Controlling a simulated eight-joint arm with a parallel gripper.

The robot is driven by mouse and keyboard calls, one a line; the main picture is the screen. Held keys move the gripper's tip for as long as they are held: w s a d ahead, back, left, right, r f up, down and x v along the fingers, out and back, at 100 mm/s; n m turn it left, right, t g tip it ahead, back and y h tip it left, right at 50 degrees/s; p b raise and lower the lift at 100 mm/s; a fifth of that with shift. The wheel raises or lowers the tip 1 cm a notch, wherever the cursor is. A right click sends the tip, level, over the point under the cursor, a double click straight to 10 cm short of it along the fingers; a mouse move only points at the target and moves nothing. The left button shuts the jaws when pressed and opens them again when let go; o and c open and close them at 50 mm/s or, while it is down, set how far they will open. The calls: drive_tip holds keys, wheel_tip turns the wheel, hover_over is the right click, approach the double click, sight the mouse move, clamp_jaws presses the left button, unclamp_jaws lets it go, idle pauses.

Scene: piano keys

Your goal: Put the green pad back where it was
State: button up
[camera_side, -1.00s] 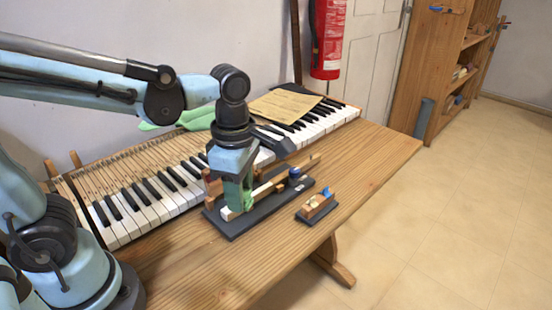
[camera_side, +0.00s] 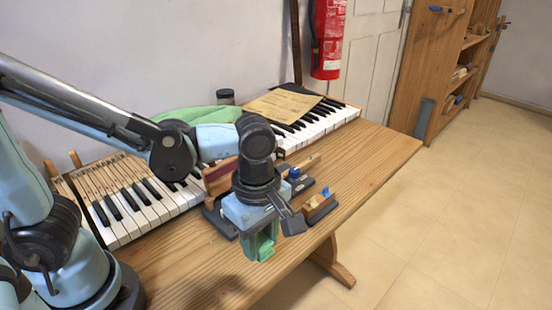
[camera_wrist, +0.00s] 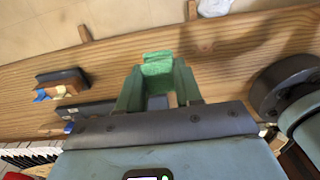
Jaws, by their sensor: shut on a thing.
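My gripper (camera_side: 262,247) is in front of the dark model stand (camera_side: 219,222), over the front part of the table. In the wrist view my gripper (camera_wrist: 157,82) is shut on the bright green pad (camera_wrist: 157,66), which sits between the darker green fingertips. In the side view the pad is hard to tell from the green fingers. The stand carries a wooden lever (camera_side: 312,162) and a blue knob (camera_side: 295,172); my wrist hides much of it. The gap between pad and table top cannot be judged.
A small wooden block (camera_side: 319,202) with blue and yellow pieces on a dark base stands right of my gripper. The table's right end is clear.

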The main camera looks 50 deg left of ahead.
drive_tip(key=w+a+f, duration=0.1)
drive_tip(key=w, duration=0.1)
drive_tip(key=w+a+f, duration=0.2)
drive_tip(key=shift+w+a+f, duration=0.1)
drive_tip(key=shift+a+f, duration=0.05)
drive_tip(key=shift+a, duration=0.15)
drive_tip(key=shift+f, duration=2)
drive_tip(key=shift+f, duration=0.1)
drive_tip(key=o, duration=0.9)
drive_tip(key=shift+o, duration=0.2)
